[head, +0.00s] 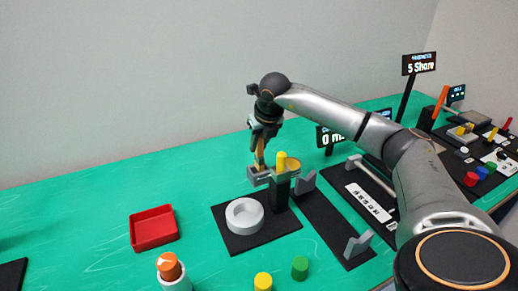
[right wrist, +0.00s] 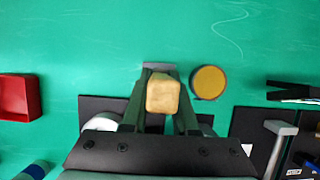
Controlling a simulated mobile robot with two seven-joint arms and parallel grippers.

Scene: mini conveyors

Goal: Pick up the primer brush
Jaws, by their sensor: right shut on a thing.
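The primer brush (head: 260,157) is a slim tan wooden piece, seen below my right gripper (head: 262,143) at the back of the black base. In the right wrist view its squarish wooden end (right wrist: 163,95) sits between the two fingers of the right gripper (right wrist: 160,100). The right gripper is shut on it. The brush points down, its lower end close to a small grey holder (head: 258,178); whether they touch I cannot tell. My left gripper is not in view.
A black post with a yellow top (head: 281,162) stands just right of the brush. A white ring-shaped dish (head: 244,216) is in front. A red tray (head: 153,228) lies left, an orange-topped white bottle (head: 171,270) near the front.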

